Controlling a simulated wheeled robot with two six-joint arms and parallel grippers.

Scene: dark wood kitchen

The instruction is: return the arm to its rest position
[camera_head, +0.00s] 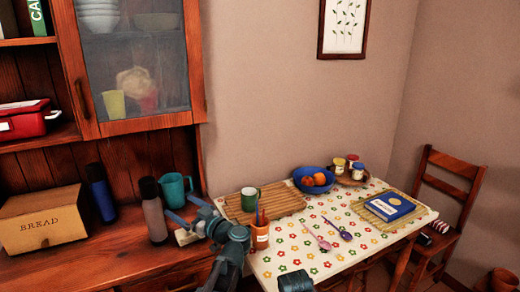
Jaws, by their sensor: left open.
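My left arm (230,257) rises from the bottom of the head view, left of the table. Its gripper (184,210) is open, with the fingers pointing left over the right end of the wooden counter. I see nothing between the fingers. A teal mug (174,188) stands just behind them, and a grey bottle with a dark cap (154,215) stands to their left. Whether the fingers touch either one is hard to tell. A dark blue part of my body shows at the bottom edge. My right gripper is not in view.
The bread box (42,222) and a blue bottle (102,195) stand further left. The table (290,240) holds an orange pencil cup (260,234) near my arm, a green mug (249,199), a fruit bowl (314,179), spoons and a blue book (390,207). A chair (449,190) stands right.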

